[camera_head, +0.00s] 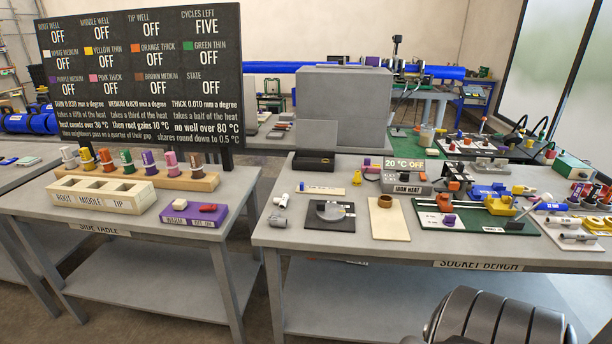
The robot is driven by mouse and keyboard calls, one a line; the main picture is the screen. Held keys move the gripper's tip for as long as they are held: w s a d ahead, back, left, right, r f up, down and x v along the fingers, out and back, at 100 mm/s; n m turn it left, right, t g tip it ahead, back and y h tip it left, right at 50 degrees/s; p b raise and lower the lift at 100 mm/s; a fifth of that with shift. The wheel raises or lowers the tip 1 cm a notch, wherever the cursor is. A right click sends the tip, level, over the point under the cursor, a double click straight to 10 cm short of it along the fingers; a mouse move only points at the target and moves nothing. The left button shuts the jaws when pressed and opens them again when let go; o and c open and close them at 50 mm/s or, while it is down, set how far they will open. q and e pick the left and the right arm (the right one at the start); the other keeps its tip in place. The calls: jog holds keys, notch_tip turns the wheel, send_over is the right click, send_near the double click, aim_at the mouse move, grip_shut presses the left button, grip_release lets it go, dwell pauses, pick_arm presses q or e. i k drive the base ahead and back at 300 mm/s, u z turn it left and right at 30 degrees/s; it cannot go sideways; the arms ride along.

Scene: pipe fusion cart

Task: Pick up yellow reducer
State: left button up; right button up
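The yellow reducer (87,158) stands upright in a row of coloured reducers on the side table, second from the left. The white reducer (68,155) is at its left and the orange reducer (106,157) at its right. The row stands in a long wooden rack (207,182), and the block in front hides part of its left side. Neither gripper is in view. A dark rounded part of my own arm (497,322) shows at the bottom right edge, well away from the rack.
A cream block (145,198) marked ROOT, MIDDLE and TIP stands in front of the rack. A purple tray (184,222) is at its right. A black status board (145,75) rises behind. The socket bench (285,236) holds many tools; a floor gap separates the tables.

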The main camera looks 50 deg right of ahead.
aim_at(357, 181)
jog(key=u, duration=0.25)
jog(key=i, duration=0.85)
jog(key=z, duration=0.55)
jog(key=i, duration=0.7)
jog(key=z, duration=0.75)
